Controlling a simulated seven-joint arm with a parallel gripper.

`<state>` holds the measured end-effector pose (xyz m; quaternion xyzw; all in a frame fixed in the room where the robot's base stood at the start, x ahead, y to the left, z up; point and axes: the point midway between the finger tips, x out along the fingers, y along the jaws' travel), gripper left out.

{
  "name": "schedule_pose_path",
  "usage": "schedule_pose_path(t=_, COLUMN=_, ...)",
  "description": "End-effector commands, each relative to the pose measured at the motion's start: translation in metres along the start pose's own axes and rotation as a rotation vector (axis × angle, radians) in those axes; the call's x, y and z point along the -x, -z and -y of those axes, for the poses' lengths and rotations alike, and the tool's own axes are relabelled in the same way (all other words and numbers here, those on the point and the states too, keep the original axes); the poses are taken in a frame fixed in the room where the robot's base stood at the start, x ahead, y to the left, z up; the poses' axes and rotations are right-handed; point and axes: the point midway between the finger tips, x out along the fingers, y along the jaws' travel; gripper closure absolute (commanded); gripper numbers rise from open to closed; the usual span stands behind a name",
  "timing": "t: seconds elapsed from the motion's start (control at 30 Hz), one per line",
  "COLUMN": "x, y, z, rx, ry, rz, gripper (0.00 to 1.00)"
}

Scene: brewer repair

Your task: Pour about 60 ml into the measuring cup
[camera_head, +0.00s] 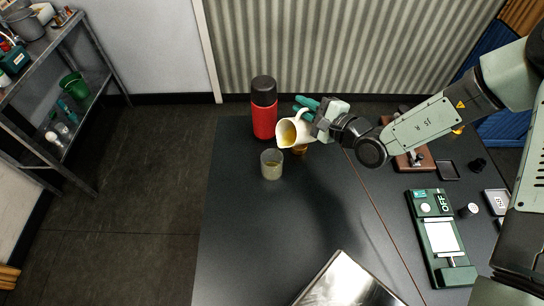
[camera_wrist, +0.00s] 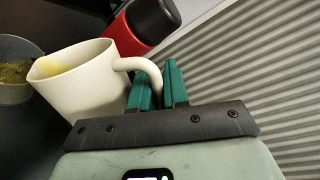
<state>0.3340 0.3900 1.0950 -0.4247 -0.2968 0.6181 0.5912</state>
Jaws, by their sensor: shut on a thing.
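My gripper (camera_head: 308,105) is shut on the handle of a white jug (camera_head: 287,133) and holds it above the dark table. The jug is tilted to the left, and yellowish liquid shows inside its mouth. In the wrist view the green fingers (camera_wrist: 159,88) close around the handle of the white jug (camera_wrist: 95,85). The clear measuring cup (camera_head: 271,164) stands upright on the table, just below and left of the jug's lip. It also shows in the wrist view (camera_wrist: 14,92) with some yellowish content. I cannot read its level or see a stream clearly.
A red flask with a black lid (camera_head: 264,118) stands close behind the jug. A green scale-like device (camera_head: 440,235) and small parts lie at the right. A shiny metal sheet or box (camera_head: 345,284) is at the front. The table's left front is clear.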

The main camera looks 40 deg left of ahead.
Motion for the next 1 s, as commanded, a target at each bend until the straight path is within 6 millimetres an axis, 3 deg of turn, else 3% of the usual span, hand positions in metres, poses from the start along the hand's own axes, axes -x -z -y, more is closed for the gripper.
schedule_pose_path(t=1.0, x=0.0002, y=-0.0075, z=0.0032, rx=0.065, ry=0.002, rz=-0.011, gripper=1.00)
